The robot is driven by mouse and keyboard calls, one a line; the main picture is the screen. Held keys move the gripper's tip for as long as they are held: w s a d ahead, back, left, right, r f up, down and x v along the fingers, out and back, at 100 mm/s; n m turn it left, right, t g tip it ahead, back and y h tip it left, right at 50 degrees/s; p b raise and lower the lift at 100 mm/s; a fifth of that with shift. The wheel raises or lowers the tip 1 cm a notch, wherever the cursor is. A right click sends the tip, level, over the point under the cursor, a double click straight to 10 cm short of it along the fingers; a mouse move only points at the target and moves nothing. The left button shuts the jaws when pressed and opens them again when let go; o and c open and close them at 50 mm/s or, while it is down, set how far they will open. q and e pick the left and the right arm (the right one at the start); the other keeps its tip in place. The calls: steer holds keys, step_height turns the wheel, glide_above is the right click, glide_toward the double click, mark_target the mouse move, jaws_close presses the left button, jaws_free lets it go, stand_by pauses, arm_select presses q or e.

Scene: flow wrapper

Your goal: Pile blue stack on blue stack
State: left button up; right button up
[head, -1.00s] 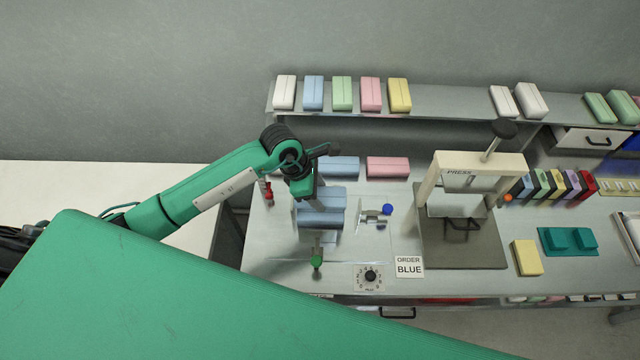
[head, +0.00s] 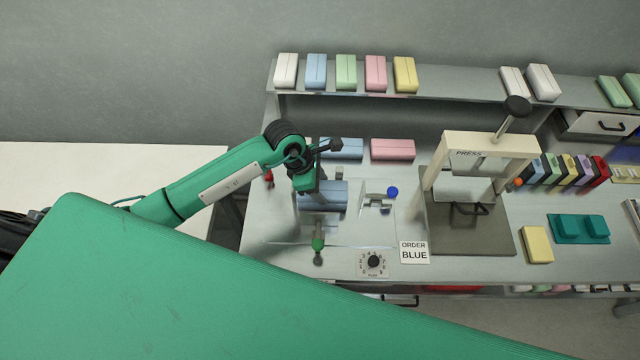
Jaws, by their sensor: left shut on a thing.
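My left gripper (head: 318,192) is shut on a blue stack (head: 336,190) in the head view, coming down on it from above. A further blue layer (head: 325,206) shows just below, at the left of the bench. The arm hides part of the blue pieces. I cannot tell whether the held stack touches the layer under it. Another blue stack (head: 347,149) lies behind, partly covered by the wrist. My right gripper is out of view.
A pink stack (head: 393,149) lies at the back. The press (head: 470,220), a dial (head: 373,263) and an "ORDER BLUE" sign (head: 414,252) are nearby. A shelf (head: 450,102) with coloured stacks runs above.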

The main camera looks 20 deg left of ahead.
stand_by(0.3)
arm_select(q)
steer(key=shift+f, duration=0.15)
steer(key=o, duration=1)
steer(key=shift+o, duration=0.2)
steer(key=b+v, duration=0.4)
steer(key=v, duration=1)
steer(key=shift+f, duration=0.1)
